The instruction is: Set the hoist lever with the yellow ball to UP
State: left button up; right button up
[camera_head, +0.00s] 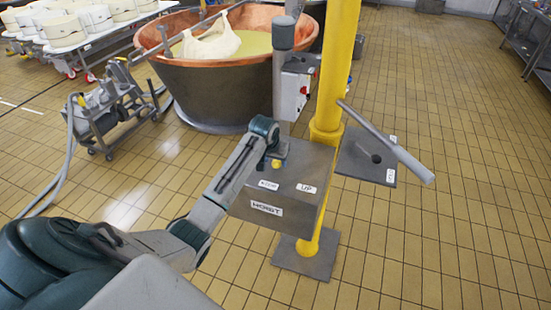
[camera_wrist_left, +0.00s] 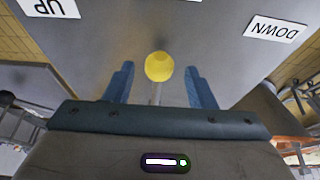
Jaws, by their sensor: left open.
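The hoist box (camera_head: 285,210) is a grey metal box on a yellow post, with a HOIST label on its front. Its top carries an UP label (camera_head: 306,188) on the right and a DOWN label (camera_head: 268,185) on the left. The lever's yellow ball (camera_head: 278,163) shows just under my left gripper (camera_head: 272,150). In the left wrist view the ball (camera_wrist_left: 158,66) lies between the two blue open fingers (camera_wrist_left: 157,88), apart from both, with a thin stem below it. There, the UP label (camera_wrist_left: 48,6) is left and the DOWN label (camera_wrist_left: 275,29) right. The ball sits about midway between them.
The yellow post (camera_head: 335,70) rises behind the box. A long grey lever (camera_head: 390,145) and a labelled plate (camera_head: 366,158) jut out to the right. A copper vat (camera_head: 225,85) stands behind, a wheeled pump (camera_head: 108,105) at left. The tiled floor at right is open.

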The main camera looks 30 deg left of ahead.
pick_arm(q)
jog(key=shift+x, duration=0.95)
grip_shut()
jog(key=shift+w, duration=0.1)
